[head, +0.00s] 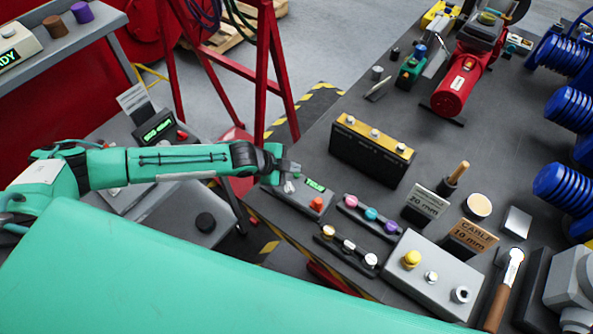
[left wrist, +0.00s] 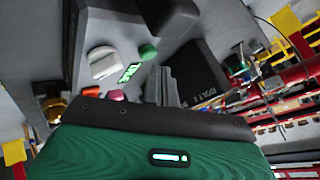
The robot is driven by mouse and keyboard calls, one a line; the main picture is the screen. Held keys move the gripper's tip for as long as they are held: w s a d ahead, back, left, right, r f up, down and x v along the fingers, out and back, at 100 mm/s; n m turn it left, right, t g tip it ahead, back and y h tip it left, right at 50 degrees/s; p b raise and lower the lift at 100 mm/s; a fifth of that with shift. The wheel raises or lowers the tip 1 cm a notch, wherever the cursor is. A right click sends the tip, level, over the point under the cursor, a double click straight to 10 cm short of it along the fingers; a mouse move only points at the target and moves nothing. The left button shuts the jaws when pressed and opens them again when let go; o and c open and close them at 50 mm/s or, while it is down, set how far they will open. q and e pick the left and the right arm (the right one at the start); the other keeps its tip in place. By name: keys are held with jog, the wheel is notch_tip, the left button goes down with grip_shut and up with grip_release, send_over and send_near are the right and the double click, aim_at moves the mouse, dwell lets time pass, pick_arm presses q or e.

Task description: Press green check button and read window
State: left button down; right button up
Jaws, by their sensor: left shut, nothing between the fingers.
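A small grey box (head: 285,203) stands at the table's near left corner. It has a lit green window (head: 316,186) and an orange button (head: 316,204). The window's text is too small to read. My left gripper (head: 291,178) is shut and empty over the box's far side. In the wrist view its fingertips (left wrist: 162,72) appear close beside the green button; contact cannot be told. The green button is not clear in the head view.
A yellow-topped black block (head: 372,150) stands behind the box. Pink, teal and purple buttons (head: 371,214) are to its right, with a row of knobs (head: 349,246) nearer. A second device with a green display (head: 157,130) stands left, beyond my arm. Red frame legs rise behind the gripper.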

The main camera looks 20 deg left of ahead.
aim_at(293, 177)
pick_arm(q)
jog(key=shift+r, duration=0.15)
notch_tip(293, 177, up, 5)
jog(key=p, duration=0.4)
dwell(0.9)
